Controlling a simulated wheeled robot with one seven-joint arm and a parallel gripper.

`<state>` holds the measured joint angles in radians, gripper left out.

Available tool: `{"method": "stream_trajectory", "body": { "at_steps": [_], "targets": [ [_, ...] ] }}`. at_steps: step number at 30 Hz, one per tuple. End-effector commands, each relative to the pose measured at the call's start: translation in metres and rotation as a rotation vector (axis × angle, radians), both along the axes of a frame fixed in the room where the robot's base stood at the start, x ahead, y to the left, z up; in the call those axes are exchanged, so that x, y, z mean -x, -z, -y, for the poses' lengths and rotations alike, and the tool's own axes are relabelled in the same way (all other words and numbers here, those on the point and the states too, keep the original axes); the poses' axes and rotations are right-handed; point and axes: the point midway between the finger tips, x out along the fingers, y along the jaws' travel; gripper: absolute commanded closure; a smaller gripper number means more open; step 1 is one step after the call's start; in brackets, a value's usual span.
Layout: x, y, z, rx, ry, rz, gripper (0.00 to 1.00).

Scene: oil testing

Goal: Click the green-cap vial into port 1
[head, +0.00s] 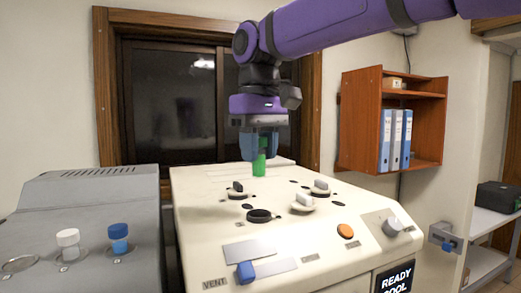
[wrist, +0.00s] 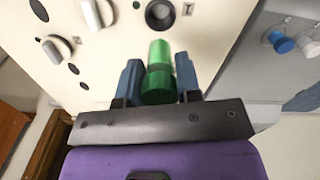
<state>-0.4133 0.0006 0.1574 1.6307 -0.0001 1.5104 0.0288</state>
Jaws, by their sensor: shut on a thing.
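My gripper (head: 259,150) is shut on the green-cap vial (head: 259,166), which hangs upright below the fingers over the cream machine top. In the wrist view, the green vial (wrist: 159,77) sits between the two blue fingertips of my gripper (wrist: 158,84). In the head view, a dark-ringed opening (head: 264,215), apparently this port, is nearer the camera than the vial. The vial is apart from it.
A grey unit (head: 85,190) on the left has white-capped (head: 68,238) and blue-capped (head: 118,232) vials.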

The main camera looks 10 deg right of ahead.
Motion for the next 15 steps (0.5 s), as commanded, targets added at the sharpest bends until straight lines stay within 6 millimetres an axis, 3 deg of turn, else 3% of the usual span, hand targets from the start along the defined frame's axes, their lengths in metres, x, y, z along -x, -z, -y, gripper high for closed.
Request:
{"method": "stream_trajectory", "body": {
  "at_steps": [15],
  "targets": [
    [0.000, 0.039, 0.000, 0.001, 0.000, -0.002, 0.91]
  ]
}}
